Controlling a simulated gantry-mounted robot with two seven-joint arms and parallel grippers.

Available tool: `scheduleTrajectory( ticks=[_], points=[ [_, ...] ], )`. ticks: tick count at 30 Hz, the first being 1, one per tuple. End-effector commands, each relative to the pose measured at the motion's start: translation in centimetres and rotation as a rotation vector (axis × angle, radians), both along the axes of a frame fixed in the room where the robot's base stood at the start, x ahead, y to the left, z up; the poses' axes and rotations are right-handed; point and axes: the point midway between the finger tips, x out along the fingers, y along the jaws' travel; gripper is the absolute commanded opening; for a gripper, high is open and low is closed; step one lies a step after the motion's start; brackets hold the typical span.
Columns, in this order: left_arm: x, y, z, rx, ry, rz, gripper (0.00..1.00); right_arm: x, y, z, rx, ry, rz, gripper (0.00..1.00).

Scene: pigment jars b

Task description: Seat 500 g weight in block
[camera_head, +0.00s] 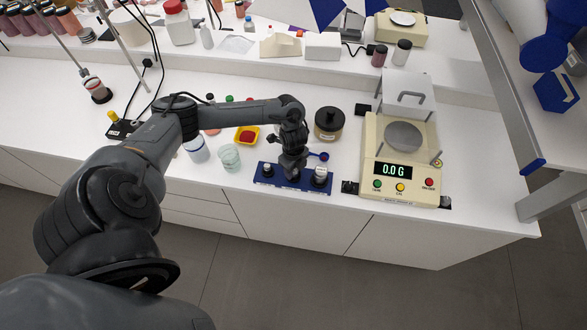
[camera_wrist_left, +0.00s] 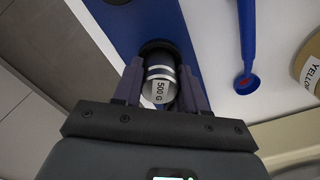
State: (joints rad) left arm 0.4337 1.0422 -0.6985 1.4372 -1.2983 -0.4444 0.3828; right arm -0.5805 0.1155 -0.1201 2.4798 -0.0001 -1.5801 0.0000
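The blue block (camera_head: 306,187) lies near the front edge of the bench in the head view, with a weight standing in it at each end. Its blue surface also shows in the left wrist view (camera_wrist_left: 118,30). My left gripper (camera_head: 291,172) points down over the middle of the block. In the left wrist view, the 500 g weight (camera_wrist_left: 160,88), silver with a white label, is between the fingers of my left gripper (camera_wrist_left: 160,92), which look closed against its sides. A dark round rim lies just beyond it. I cannot tell how deep the weight sits. My right gripper is not in view.
A blue spoon (camera_head: 318,155) lies behind the block, also seen in the left wrist view (camera_wrist_left: 247,50). A dark-lidded jar (camera_head: 328,124) stands behind. The scale (camera_head: 402,160), reading 0.0 G, is to the right. A glass beaker (camera_head: 229,158) is to the left.

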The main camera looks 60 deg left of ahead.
Motion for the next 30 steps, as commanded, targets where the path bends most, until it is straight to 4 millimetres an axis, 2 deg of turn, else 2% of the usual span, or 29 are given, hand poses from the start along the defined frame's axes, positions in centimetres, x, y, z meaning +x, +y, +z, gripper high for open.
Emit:
scheduleTrajectory(
  ticks=[1, 4, 5, 13, 17, 23, 30],
  points=[
    [0.0, 0.0, -0.1, 0.000, 0.001, 0.000, 0.50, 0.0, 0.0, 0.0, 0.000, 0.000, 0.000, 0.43],
    [0.0, 0.0, -0.1, 0.000, 0.001, 0.000, 0.65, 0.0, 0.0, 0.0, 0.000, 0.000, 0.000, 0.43],
    [0.0, 0.0, -0.1, 0.000, 0.001, 0.000, 0.67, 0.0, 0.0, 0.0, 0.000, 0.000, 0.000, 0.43],
    [-0.1, 0.0, -0.1, -0.001, 0.003, -0.001, 0.67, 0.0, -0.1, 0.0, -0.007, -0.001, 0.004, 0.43],
    [0.0, 0.0, 0.6, -0.001, 0.002, -0.002, 0.67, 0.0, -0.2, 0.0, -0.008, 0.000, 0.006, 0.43],
    [0.0, 0.0, 3.3, -0.001, -0.001, -0.003, 0.67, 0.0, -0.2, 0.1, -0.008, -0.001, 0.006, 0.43],
    [0.0, 0.1, 7.7, 0.002, -0.002, -0.003, 0.67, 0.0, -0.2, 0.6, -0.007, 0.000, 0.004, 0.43]
  ],
)
